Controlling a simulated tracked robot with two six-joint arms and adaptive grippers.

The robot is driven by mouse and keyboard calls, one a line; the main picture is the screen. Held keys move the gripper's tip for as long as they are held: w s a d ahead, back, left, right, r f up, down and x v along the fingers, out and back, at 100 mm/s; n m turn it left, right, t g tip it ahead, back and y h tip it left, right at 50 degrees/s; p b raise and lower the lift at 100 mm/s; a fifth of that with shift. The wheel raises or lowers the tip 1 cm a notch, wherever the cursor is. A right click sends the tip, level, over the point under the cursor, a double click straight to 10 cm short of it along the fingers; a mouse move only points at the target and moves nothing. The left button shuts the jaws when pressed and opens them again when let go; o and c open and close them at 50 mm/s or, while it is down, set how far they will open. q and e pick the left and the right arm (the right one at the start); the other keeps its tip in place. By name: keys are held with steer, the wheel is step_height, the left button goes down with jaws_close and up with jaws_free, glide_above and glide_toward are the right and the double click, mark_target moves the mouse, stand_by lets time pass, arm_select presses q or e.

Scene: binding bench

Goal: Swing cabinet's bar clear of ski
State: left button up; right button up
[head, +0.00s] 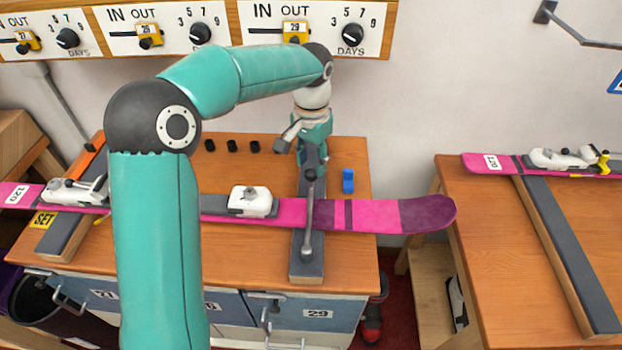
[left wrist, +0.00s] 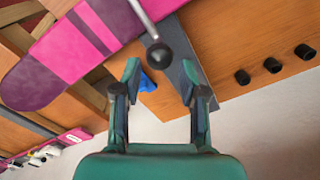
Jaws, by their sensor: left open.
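The bar (head: 307,225) is a grey metal rod with a dark ball knob, lying across the pink ski (head: 375,215) above a dark support strip on the cabinet (head: 345,260) labelled 29. Its knob end points to the wall. In the left wrist view the bar (left wrist: 143,15) enters from the top and its knob (left wrist: 159,55) is near the gap between my fingertips. My left gripper (head: 305,158) is open and empty at the knob end of the bar; it also shows in the left wrist view (left wrist: 161,72). I cannot tell whether it touches the knob. My right gripper is out of view.
A white binding (head: 250,201) sits on the ski left of the bar. A small blue block (head: 348,181) stands right of the strip. Several black pegs line the bench's back. A second bench (head: 480,240) with another ski is at right. Dial panels (head: 320,25) hang above.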

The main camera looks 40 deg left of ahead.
mark_target(309, 180)
arm_select(q)
step_height(309, 180, down, 7)
steer(key=shift+s+r, duration=0.1)
stand_by(0.3)
jaws_close()
steer(key=shift+a, duration=0.25)
steer(key=shift+d, duration=0.3)
